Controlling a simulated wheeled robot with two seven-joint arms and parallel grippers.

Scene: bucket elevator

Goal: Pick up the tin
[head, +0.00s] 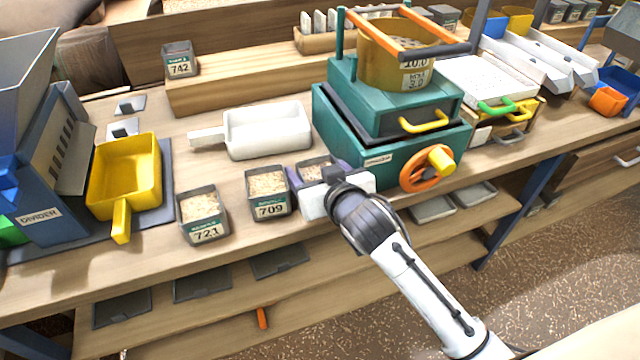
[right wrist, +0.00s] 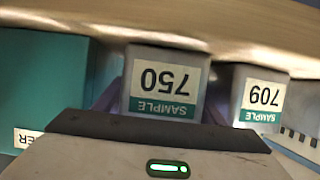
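My right gripper (head: 320,174) reaches in from the lower right, with its purple fingers on either side of a grey tin of grain (head: 315,164). In the right wrist view this tin (right wrist: 165,82) is labelled SAMPLE 750 and appears upside down between the fingers. Whether the fingers press on its sides or stand just clear cannot be told. The tin appears to stand on the bench in line with two like tins, tin 709 (head: 268,194) and tin 721 (head: 203,214). Tin 709 (right wrist: 262,98) is close beside it in the wrist view. My left gripper is not in view.
A teal sieve machine (head: 345,150) with an orange handwheel stands close right of the gripped spot. A white scoop (head: 268,132) lies behind the tins. A yellow scoop (head: 126,178) and blue divider (head: 45,150) are left. Tin 742 (head: 180,60) stands at the back.

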